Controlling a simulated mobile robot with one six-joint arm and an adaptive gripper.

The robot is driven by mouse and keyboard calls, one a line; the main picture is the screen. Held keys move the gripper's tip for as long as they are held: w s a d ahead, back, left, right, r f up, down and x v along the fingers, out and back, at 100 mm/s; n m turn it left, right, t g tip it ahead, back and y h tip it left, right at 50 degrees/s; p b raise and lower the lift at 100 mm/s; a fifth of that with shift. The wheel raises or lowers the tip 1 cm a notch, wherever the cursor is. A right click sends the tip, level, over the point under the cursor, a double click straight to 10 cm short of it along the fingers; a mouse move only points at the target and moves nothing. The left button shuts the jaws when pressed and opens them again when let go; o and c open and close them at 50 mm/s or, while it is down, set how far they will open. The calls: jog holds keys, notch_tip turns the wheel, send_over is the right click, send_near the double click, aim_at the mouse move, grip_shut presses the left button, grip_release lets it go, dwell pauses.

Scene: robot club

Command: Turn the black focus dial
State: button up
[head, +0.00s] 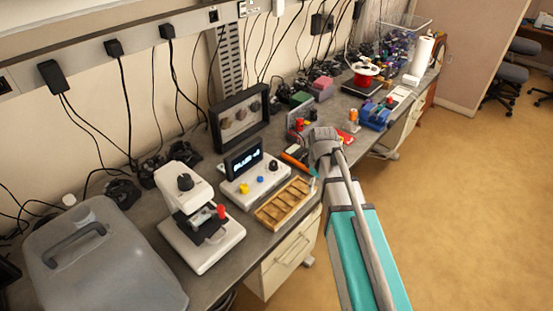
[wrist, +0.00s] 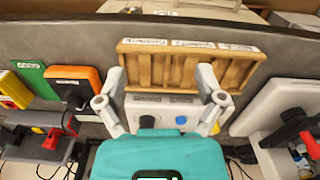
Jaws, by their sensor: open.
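A white microscope-like device (head: 201,245) stands at the left front of the bench. A black dial (head: 185,182) sits on its upper part, and a red knob (head: 221,211) shows at its side. My gripper (wrist: 160,84) is open and empty in the wrist view, its two fingers wide apart above the white control box (wrist: 160,106). That device shows only in part at the right of the wrist view (wrist: 268,108), away from my fingers. In the head view my arm reaches in from the lower right, and its fingers are mostly hidden. Nothing touches the dial.
The control box (head: 238,185) has a display and black, blue and yellow controls. A wooden tray (head: 284,204) lies in front of it. A grey lidded case (head: 105,255) stands left of the microscope-like device. Cables and several small devices crowd the bench. The floor (head: 460,210) is clear.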

jog(key=w+a+r+n+p, duration=0.4)
jog(key=w+a+r+n, duration=0.1)
jog(key=w+a+n, duration=0.35)
notch_tip(320, 180, up, 3)
jog(key=n+p, duration=0.3)
jog(key=n, duration=0.5)
send_over(274, 163)
jog(key=shift+a, duration=0.15)
jog(key=shift+f, duration=0.2)
notch_tip(274, 163, down, 13)
jog(key=b, duration=1.3)
jog(key=shift+f, duration=0.15)
